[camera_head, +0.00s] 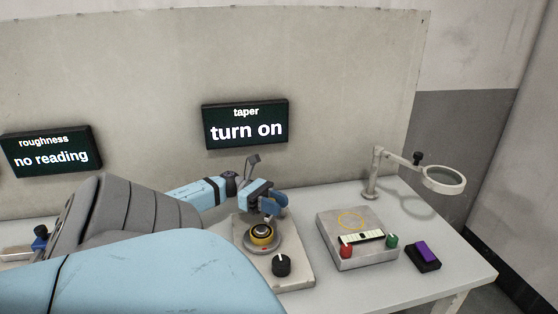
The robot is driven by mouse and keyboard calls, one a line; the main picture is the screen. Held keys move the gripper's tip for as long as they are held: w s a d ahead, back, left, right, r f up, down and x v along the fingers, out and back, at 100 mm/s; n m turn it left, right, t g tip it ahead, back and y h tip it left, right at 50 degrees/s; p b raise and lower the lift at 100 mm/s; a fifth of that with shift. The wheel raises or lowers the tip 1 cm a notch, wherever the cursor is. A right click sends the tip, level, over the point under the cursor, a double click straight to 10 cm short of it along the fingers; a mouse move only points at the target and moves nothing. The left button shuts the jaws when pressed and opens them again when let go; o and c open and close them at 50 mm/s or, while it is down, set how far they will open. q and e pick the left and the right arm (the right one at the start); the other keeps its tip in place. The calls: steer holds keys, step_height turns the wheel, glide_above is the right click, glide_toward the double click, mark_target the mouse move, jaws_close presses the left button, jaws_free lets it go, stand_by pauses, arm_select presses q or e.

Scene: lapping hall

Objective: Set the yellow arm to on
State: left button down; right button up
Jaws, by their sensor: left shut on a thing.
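The yellow part that I take for the yellow arm (262,232) shows as a yellow and dark ring-like piece on a round grey base with a small red mark. It stands on a pale plate (292,271) on the bench. My left gripper (272,205), with blue fingers, is just above and against this piece. It is shut on it, though the fingers and wrist hide most of the grip and the arm's upper part. A black knob (281,265) with a white mark sits at the plate's front. The taper display (246,123) reads "turn on". My right gripper is not in view.
To the right, a grey box (342,258) carries a scale strip, a red knob (346,251) and a green knob (391,241). A purple-topped black block (426,254) and a magnifier (444,178) on a stand are farther right. The roughness display (52,150) reads "no reading".

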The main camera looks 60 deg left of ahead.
arm_select(q)
steer(key=c, duration=0.9)
jaws_free()
steer(key=shift+s, duration=0.1)
steer(key=shift+o, duration=0.2)
steer(key=shift+a, duration=0.15)
steer(key=v, duration=1.2)
